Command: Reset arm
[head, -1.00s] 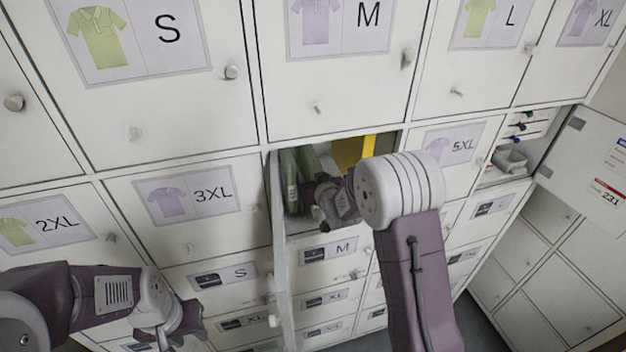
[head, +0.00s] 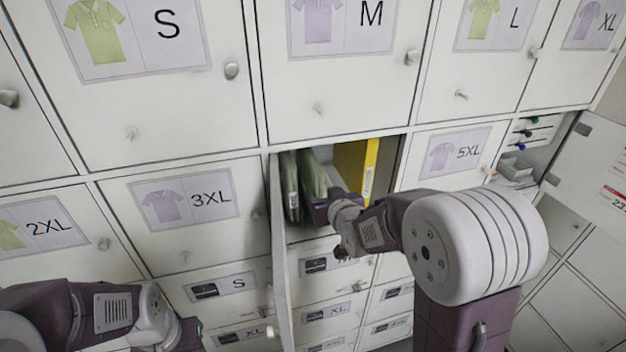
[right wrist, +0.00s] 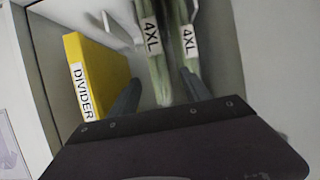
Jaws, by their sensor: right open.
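My right gripper (head: 318,208) is at the mouth of an open locker compartment. In the right wrist view its two fingers (right wrist: 160,92) are spread apart, and the nearer green 4XL garment shows between them; I cannot tell whether they touch it. Two green folded garments, one here (head: 290,185) and one beside it (head: 313,172), stand upright in the compartment. Both carry 4XL labels in the right wrist view (right wrist: 155,60). A yellow divider (head: 356,165) stands to their right in the head view. My left gripper (head: 188,335) is low at the left, its fingers unclear.
The compartment's open door (head: 279,255) sticks out edge-on just left of my right gripper. Closed locker doors with knobs surround it. At the right, another compartment (head: 520,165) stands open with small items inside, its door (head: 590,165) swung out.

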